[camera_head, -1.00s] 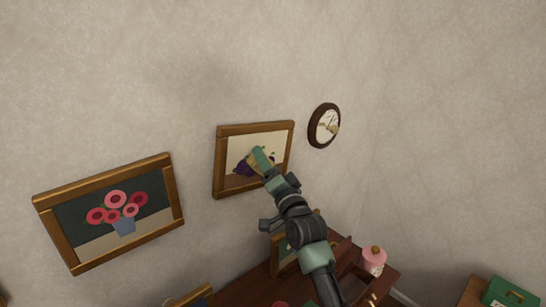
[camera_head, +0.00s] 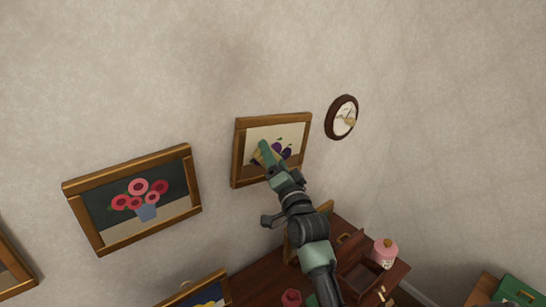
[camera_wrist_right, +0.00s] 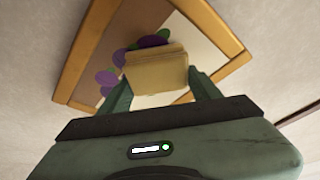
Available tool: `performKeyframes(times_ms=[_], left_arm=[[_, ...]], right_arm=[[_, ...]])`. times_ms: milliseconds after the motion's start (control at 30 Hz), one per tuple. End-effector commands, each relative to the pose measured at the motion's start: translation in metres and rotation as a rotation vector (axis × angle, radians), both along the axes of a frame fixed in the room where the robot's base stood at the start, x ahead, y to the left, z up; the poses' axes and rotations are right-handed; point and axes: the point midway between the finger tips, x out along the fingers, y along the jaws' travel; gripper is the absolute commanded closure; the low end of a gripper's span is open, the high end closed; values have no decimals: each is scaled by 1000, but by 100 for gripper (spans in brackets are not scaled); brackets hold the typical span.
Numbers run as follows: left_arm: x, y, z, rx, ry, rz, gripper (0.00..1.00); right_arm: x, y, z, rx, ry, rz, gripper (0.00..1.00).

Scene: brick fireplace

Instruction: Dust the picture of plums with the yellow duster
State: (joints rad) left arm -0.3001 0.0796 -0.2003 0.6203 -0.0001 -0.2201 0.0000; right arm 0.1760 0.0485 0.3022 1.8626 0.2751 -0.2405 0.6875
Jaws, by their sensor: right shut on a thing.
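The picture of plums (camera_head: 288,134) hangs on the wall in a gold-brown frame, with purple plums on a pale ground. It also fills much of the right wrist view (camera_wrist_right: 205,55). My right gripper (camera_head: 266,154) is in front of its left-lower part. The gripper is shut on the yellow duster (camera_wrist_right: 157,68), a tan-yellow block between the green fingers. The duster covers part of the painting; I cannot tell whether it touches it. Some plums show to the right of the gripper in the head view. My left gripper is not in view.
Below is a brown desk (camera_head: 262,279) with a pink jar (camera_head: 385,253). A green box (camera_head: 520,292) is at the lower right. The wall above is bare.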

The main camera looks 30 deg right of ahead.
Motion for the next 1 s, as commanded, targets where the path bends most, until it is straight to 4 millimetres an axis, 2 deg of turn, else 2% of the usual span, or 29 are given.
performKeyframes(times_ms=[300, 567, 1000], left_arm=[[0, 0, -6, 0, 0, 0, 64], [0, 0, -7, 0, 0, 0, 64], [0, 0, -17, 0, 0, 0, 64]], right_arm=[[1, -29, -1, -3, 0, -2, 70], [1, -39, -1, -1, 0, 0, 70], [6, -73, -1, -1, 0, -2, 70]])
